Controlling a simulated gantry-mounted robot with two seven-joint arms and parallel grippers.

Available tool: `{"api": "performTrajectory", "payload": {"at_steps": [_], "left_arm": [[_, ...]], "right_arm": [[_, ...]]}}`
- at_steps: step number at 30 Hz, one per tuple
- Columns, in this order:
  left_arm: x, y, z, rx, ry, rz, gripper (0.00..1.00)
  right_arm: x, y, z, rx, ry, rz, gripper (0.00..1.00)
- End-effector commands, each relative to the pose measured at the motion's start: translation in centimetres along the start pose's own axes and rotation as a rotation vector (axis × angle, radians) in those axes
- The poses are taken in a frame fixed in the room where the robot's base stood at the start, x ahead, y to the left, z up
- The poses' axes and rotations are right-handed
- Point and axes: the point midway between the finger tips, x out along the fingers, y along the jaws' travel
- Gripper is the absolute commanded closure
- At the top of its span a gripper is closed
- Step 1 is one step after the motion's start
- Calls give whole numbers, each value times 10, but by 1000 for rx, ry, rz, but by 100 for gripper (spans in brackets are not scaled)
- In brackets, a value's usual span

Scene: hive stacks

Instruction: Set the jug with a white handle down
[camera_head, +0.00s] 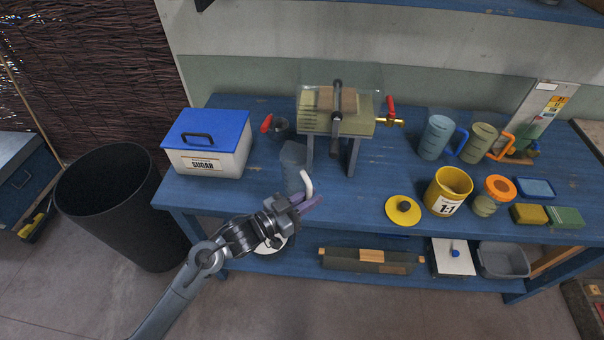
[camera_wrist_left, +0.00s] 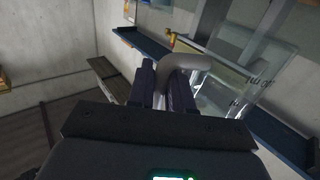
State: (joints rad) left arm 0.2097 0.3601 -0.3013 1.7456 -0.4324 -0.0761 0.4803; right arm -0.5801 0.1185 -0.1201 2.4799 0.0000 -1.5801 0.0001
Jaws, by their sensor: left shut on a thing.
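The jug with a white handle (camera_head: 293,166) is clear and stands out near the front left of the blue table, left of the feeder stand. Its white handle (camera_head: 306,184) faces my left gripper (camera_head: 298,203). In the left wrist view the handle (camera_wrist_left: 186,63) passes between the two fingers of my left gripper (camera_wrist_left: 172,85), and the clear jug body (camera_wrist_left: 232,85) with dark marks is to the right. The gripper is shut on the handle. Whether the jug's base touches the table cannot be told. My right gripper is not in view.
A sugar box (camera_head: 209,144) with a blue lid stands left of the jug. A stand with a clear tank (camera_head: 341,85) is behind right. A yellow lid (camera_head: 404,209), yellow mug (camera_head: 449,190) and blue-handled jug (camera_head: 436,137) are to the right. The table (camera_head: 345,207) is bare right of the jug.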

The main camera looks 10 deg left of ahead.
Motion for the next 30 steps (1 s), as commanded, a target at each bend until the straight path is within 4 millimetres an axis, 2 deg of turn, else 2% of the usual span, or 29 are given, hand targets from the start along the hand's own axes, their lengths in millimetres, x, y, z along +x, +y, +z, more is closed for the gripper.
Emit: {"api": "performTrajectory", "payload": {"at_steps": [2, 5, 8, 11, 13, 17, 20, 23, 30], "left_arm": [[2, 7, -5, 0, 2, 0, 100], [2, 12, -2, 0, 0, -1, 100], [-3, 20, 13, -4, -3, 0, 100], [-12, 33, 38, -6, -4, 3, 100], [-23, 48, 56, -6, -5, 4, 100], [-50, 65, 72, -6, -2, -78, 100], [-75, 64, 70, -6, -1, -207, 100], [-100, 51, 59, -5, 0, -345, 100], [-142, 10, 18, -1, 4, -600, 100]], "right_arm": [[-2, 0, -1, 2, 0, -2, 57], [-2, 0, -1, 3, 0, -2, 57], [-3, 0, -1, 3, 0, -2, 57], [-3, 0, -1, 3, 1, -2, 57], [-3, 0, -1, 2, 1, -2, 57], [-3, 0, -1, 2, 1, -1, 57], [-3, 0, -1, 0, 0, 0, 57], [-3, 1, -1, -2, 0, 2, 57], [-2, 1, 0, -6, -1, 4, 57]]}}
